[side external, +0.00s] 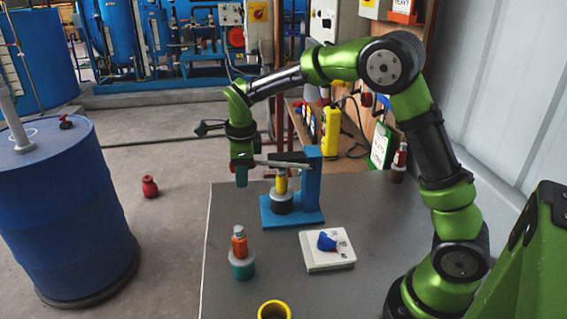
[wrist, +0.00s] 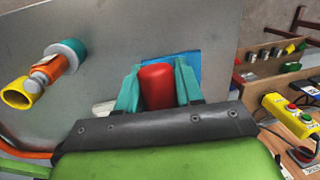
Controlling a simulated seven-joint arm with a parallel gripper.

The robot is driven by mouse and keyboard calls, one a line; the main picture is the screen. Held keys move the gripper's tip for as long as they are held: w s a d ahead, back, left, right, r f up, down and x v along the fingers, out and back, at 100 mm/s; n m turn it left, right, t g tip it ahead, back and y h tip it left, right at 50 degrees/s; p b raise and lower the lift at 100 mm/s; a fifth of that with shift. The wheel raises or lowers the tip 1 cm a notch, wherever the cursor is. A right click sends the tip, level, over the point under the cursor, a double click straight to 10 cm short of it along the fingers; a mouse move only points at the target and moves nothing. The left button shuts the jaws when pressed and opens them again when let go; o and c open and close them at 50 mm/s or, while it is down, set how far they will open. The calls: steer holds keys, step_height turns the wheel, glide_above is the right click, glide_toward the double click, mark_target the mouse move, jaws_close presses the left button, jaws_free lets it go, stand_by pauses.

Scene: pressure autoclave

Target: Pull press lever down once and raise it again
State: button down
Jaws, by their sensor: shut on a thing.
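The blue press (side external: 313,185) stands on the grey table, with a flat base and an upright post at its right. Its grey lever (side external: 285,164) runs from the top of the post leftward, close to level. A yellow piece (side external: 281,183) stands under the lever above a dark round part (side external: 282,203). My gripper (side external: 241,178) points down at the lever's left end. In the wrist view its teal fingers are shut on the red lever handle (wrist: 157,87), one finger on each side. Part of the blue press (wrist: 187,62) shows behind; the lever bar is hidden there.
A yellow ring (side external: 274,310) is at the front edge. A white box with a blue knob (side external: 327,262) lies right of centre. A blue drum (side external: 70,210) stands left of the table.

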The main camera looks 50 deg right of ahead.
steer(key=shift+s+f, duration=0.1)
steer(key=shift+f, duration=0.15)
steer(key=c, duration=0.8)
jaws_free()
steer(key=shift+r, duration=0.1)
step_height(320, 180, up, 17)
steer(key=s+a, duration=0.1)
steer(key=s, duration=0.1)
steer(key=shift+s+f, duration=0.15)
steer(key=shift+f, duration=0.05)
steer(key=shift+a, duration=0.1)
